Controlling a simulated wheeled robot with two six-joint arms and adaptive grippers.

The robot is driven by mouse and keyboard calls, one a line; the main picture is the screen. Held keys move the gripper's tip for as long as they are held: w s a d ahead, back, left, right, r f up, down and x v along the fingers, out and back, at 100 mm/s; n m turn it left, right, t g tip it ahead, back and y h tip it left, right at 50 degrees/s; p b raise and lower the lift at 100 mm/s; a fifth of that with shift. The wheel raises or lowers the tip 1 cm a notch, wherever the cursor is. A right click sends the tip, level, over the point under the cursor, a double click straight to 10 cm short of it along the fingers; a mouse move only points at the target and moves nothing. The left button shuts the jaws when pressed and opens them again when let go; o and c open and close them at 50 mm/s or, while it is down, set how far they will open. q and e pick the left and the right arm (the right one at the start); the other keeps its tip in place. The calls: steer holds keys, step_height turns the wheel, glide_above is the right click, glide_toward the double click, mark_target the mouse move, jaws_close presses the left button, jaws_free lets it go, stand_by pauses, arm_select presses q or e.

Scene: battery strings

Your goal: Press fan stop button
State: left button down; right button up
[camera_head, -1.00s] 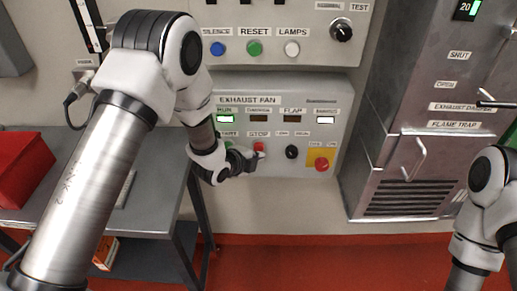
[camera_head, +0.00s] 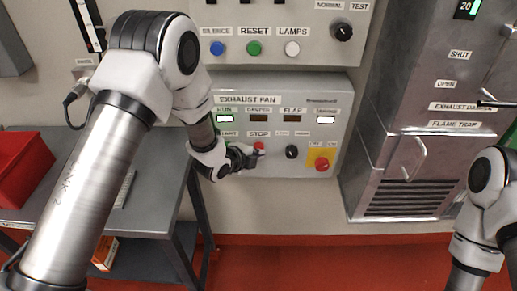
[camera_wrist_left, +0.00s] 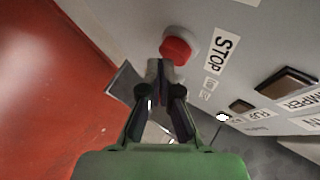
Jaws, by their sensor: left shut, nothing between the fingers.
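The red fan stop button (camera_head: 259,146) sits under the STOP label on the exhaust fan panel (camera_head: 333,101). In the left wrist view the button (camera_wrist_left: 176,50) is round and red, beside the STOP label (camera_wrist_left: 222,52). My left gripper (camera_head: 254,157) is shut and empty, with its tips just below the button. In the left wrist view the shut fingertips (camera_wrist_left: 160,68) are very close to the button's edge; I cannot tell whether they touch it. The start button is hidden behind my left arm. My right gripper is out of view; only part of the right arm shows.
A black knob (camera_head: 292,152) and a red emergency button on yellow (camera_head: 321,163) lie right of the stop button. The upper panel has blue, green and white buttons (camera_head: 292,48). A grey table (camera_head: 155,205) with a red bin (camera_head: 24,166) stands left. A metal cabinet (camera_head: 400,110) stands right.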

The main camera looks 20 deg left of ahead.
arm_select(q)
steer(key=shift+w+a, duration=0.15)
steer(key=shift+w, duration=0.45)
stand_by(0.7)
steer(key=shift+s, duration=0.15)
steer(key=shift+s+d, duration=0.3)
steer(key=shift+s, duration=0.65)
steer(key=s, duration=0.2)
steer(key=s+d+b, duration=0.1)
steer(key=s, duration=0.1)
steer(key=shift+s+d, duration=0.2)
steer(key=shift+s, duration=0.2)
